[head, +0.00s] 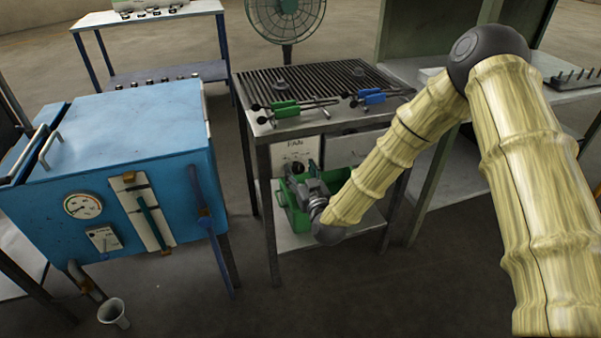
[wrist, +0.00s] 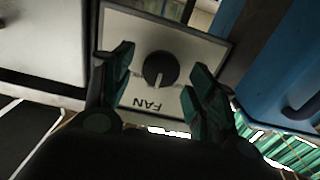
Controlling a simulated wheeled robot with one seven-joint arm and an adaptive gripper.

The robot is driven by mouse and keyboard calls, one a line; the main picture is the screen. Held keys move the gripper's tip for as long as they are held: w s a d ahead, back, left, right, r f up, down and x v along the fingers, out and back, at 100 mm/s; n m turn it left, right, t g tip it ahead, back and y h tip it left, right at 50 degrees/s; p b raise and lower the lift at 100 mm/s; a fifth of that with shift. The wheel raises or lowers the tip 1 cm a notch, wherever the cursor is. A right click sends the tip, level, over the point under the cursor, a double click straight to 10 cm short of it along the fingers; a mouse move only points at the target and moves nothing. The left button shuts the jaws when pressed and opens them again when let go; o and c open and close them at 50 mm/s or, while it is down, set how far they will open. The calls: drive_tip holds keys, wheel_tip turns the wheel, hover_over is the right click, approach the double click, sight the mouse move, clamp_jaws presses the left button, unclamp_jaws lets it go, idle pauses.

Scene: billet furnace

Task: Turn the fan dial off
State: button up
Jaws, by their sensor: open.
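The fan dial (wrist: 160,69) is a round black knob on a white panel (wrist: 203,48) marked FAN. In the wrist view the panel appears upside down. My gripper (wrist: 158,78) is open, with one finger on each side of the dial in that view; I cannot tell whether either finger touches it. In the head view the panel (head: 310,146) is on the front of the grill table, and my gripper (head: 305,181) is just below and in front of it, partly hiding it. The fan (head: 285,18) stands behind the table.
A slatted grill table (head: 325,75) carries green-handled tongs (head: 287,108) and blue-handled tongs (head: 374,98). A green bin (head: 287,205) sits on its lower shelf, close to my gripper. A blue furnace (head: 130,125) stands at the left. Bare floor lies in front.

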drive_tip(key=c, duration=1)
drive_tip(key=shift+c, duration=0.2)
drive_tip(key=shift+n, duration=0.3)
drive_tip(key=n, duration=0.4)
drive_tip(key=shift+a, duration=0.2)
drive_tip(key=n, duration=0.4)
drive_tip(key=shift+f, duration=0.15)
drive_tip(key=shift+n, duration=0.3)
drive_tip(key=o, duration=1)
